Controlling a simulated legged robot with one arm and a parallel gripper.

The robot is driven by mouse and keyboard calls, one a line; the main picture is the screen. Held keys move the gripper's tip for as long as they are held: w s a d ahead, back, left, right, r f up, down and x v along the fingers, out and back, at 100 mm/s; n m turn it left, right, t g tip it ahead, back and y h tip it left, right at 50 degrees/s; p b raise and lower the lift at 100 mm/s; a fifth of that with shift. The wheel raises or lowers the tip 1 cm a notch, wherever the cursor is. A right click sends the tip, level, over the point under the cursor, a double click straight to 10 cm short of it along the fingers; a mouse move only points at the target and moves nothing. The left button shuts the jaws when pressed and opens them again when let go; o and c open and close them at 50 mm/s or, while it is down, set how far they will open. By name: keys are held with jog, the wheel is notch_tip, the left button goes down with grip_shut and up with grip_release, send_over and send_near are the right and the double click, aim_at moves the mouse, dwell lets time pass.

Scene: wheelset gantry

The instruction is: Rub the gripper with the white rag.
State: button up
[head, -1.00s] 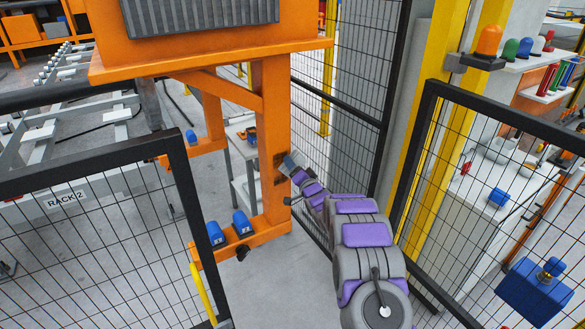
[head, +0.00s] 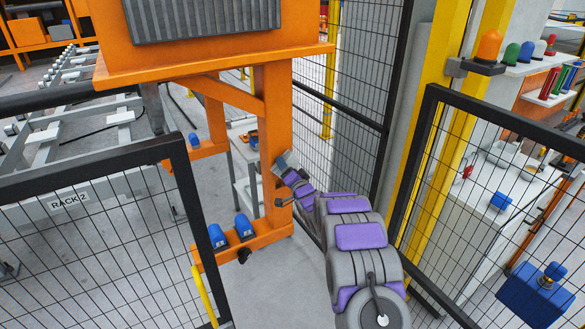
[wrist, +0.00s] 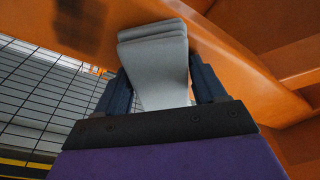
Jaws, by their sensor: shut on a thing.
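The white rag (wrist: 155,62) looks pale grey and folded in the wrist view, clamped between the two dark fingers of my gripper (wrist: 160,76). Its upper edge lies at the orange gantry post (wrist: 225,35); I cannot tell whether it presses on it. A dark smudge (wrist: 82,25) shows on the orange surface left of the rag. In the head view my gripper (head: 289,174) is at the orange post (head: 272,110), with the rag (head: 286,160) small at its end. No separate gripper to be rubbed can be made out.
Black mesh fence panels stand at left (head: 90,165) and right (head: 500,125). Blue parts (head: 243,225) sit on the low orange foot of the gantry. A mesh fence (head: 345,100) runs behind my arm. Clear grey floor (head: 270,285) lies in front of the gantry foot.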

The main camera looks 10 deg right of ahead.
aim_at(276, 172)
jog(key=shift+s+a+r, duration=0.1)
jog(key=shift+s+a, duration=0.15)
jog(key=shift+a, duration=0.5)
jog(key=shift+s+a+f, duration=0.1)
jog(key=shift+s+a, duration=0.1)
jog(key=shift+a, duration=0.6)
jog(key=shift+s+a+r, duration=0.1)
jog(key=shift+s+a, duration=0.15)
jog(key=shift+a, duration=0.5)
jog(key=shift+d, duration=0.15)
jog(key=shift+s, duration=0.25)
jog(key=shift+v, duration=1.25)
jog(key=shift+s+d, duration=0.35)
jog(key=shift+s, duration=0.3)
jog(key=shift+s+d, duration=0.35)
jog(key=shift+s, duration=0.35)
